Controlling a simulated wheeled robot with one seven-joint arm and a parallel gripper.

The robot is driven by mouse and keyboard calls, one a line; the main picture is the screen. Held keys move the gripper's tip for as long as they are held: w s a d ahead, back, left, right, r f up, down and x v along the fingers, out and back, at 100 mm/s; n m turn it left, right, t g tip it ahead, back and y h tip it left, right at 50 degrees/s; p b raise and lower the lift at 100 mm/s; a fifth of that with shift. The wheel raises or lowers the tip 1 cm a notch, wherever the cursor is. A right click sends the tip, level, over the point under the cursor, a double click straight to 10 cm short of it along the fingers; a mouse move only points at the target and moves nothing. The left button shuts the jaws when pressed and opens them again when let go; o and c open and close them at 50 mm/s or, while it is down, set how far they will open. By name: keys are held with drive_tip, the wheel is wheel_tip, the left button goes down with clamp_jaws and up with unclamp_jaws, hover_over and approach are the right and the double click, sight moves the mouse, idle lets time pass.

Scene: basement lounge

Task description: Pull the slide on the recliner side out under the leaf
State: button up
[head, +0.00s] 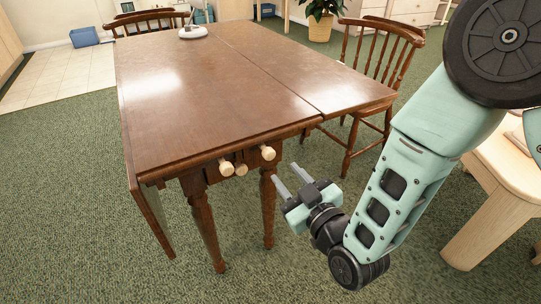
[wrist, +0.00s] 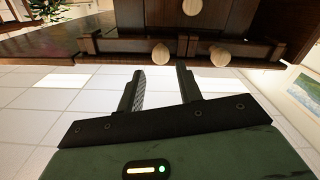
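The brown drop-leaf table (head: 200,90) has its right leaf (head: 300,72) level with the top and its left leaf (head: 150,210) hanging down. Three pale round knobs show on its near end: a left one (head: 226,168), a middle one (head: 241,169) and a right one (head: 268,153). My gripper (head: 286,172) is open and empty, just short of the right knob and apart from it. In the wrist view, which appears upside down, one knob (wrist: 160,55) lies beyond the gap between the fingers (wrist: 160,71). I cannot identify a recliner.
A wooden chair (head: 372,62) stands close to the right leaf. Pale wooden furniture (head: 505,165) stands at the right, near my arm. A white object (head: 193,32) sits at the table's far end. Green carpet in front of the table is clear.

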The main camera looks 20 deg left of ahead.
sight(272, 157)
drive_tip(key=x, duration=0.8)
drive_tip(key=shift+w+a+b, duration=0.25)
drive_tip(key=shift+b, duration=0.05)
clamp_jaws()
